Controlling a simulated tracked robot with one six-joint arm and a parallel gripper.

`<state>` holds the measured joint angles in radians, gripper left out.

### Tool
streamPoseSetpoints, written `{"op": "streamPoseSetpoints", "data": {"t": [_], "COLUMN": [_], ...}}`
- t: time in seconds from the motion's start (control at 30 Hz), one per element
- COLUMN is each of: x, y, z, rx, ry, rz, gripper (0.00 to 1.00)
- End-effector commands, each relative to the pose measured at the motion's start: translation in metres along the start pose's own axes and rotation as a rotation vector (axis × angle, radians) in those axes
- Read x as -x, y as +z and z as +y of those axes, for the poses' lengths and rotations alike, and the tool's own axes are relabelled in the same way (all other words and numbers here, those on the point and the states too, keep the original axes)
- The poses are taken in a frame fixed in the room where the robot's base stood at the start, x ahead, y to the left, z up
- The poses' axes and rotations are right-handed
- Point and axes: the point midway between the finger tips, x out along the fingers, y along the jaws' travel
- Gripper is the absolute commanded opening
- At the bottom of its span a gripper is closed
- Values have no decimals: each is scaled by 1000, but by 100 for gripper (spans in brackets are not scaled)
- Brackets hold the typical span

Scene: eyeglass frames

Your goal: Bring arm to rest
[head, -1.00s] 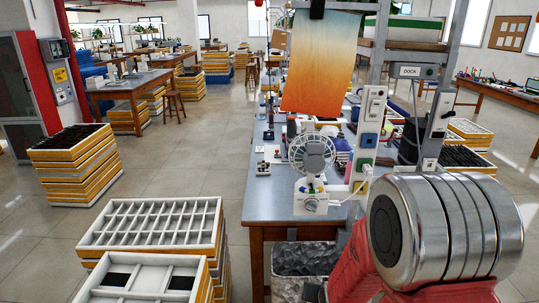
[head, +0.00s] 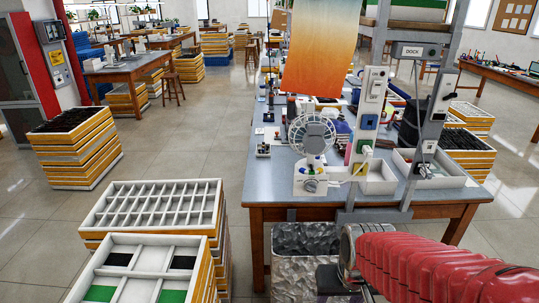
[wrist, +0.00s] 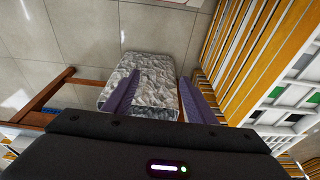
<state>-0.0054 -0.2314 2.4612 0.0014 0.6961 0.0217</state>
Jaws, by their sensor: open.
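My gripper (wrist: 158,82) shows in the wrist view as two purple-grey fingers, spread apart with nothing between them. Below and beyond them is a bin (wrist: 150,75) with a crumpled grey surface. In the head view my arm, in a red ribbed sleeve, reaches in from the lower right. Its metal end is low, in front of the bin (head: 305,240) at the bench's near end. The fingers are not clearly visible there.
The workbench (head: 225,215) carries a small fan (head: 312,133) and a DOCK post (head: 412,50). Stacked trays (head: 150,205) stand close on the left, and in the wrist view (wrist: 285,85) on the right. Floor is open between the trays and the bench.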

Motion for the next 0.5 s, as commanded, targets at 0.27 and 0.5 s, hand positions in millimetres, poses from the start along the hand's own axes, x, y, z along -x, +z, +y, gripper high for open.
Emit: {"op": "streamPoseSetpoints", "data": {"t": [0.27,0.5], "x": [51,90], "y": [28,38], "z": [1,2], "rx": [19,20], "ry": [1,1], "rz": [15,100], "gripper": [51,51]}}
